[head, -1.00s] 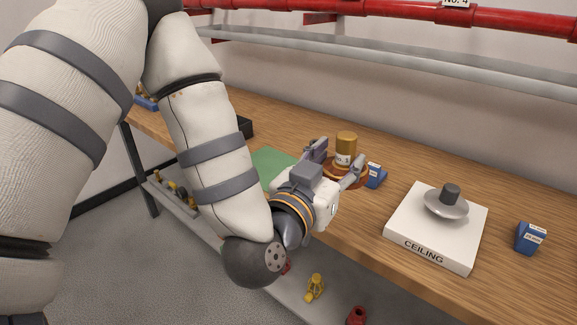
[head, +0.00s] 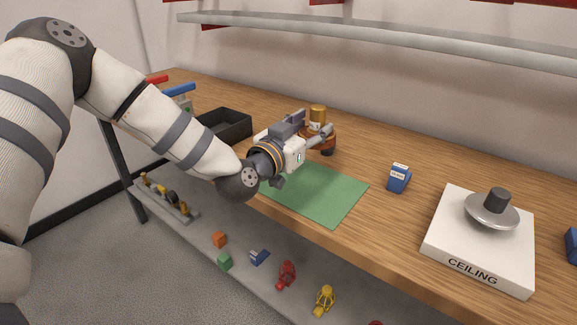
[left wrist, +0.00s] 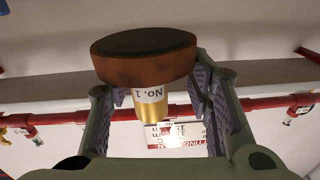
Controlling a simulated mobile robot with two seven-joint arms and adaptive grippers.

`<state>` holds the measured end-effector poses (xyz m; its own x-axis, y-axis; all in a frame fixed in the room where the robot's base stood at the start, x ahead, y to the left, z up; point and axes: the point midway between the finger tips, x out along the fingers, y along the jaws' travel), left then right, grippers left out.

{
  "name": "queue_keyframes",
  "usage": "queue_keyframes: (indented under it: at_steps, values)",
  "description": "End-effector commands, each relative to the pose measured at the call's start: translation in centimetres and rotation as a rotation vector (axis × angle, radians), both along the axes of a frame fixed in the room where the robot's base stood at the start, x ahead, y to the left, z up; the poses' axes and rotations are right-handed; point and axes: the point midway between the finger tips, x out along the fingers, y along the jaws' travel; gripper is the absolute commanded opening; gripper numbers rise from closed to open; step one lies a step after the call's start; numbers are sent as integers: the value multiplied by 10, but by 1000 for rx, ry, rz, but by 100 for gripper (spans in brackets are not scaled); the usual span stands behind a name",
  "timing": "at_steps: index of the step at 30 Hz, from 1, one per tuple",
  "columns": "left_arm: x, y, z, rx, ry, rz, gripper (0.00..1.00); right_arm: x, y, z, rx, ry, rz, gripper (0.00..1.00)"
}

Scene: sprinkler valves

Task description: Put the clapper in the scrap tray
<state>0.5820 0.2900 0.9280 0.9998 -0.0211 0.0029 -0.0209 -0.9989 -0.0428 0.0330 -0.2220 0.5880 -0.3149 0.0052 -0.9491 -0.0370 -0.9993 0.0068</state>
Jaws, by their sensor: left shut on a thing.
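The clapper shows as a brass post with a "No. 1" label (head: 318,114) on a copper-brown disc. My left gripper (head: 314,126) is shut on it, above the bench near the far edge of the green mat. In the left wrist view the clapper's dark-faced disc (left wrist: 145,58) and brass post lie between the fingers (left wrist: 160,108). A black open tray (head: 229,127), seemingly the scrap tray, stands on the bench left of the gripper. Its inside is partly hidden by its wall. My right gripper is not in view.
The green mat (head: 325,197) lies bare in front of the gripper. A blue block (head: 398,178) and a white "CEILING" block with a sprinkler-like part (head: 455,240) stand to the right. Red and blue-handled items (head: 180,90) stand behind the tray. A lower shelf holds several small parts.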

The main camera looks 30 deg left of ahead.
Motion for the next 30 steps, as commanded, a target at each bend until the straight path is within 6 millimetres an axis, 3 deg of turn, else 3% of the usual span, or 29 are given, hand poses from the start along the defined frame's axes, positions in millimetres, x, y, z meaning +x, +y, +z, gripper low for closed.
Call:
queue_keyframes:
  at_steps: [4,14,18,29,30]
  values:
    - [-18,17,-33,-1,2,2,0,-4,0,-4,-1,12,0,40]
    - [-35,32,-59,0,-1,1,0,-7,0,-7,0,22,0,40]
    - [-35,31,-92,0,7,-2,0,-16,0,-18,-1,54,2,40]
    - [-35,31,-92,0,-3,-2,0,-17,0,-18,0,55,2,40]
    - [-35,31,-93,0,0,-2,53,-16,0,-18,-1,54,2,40]
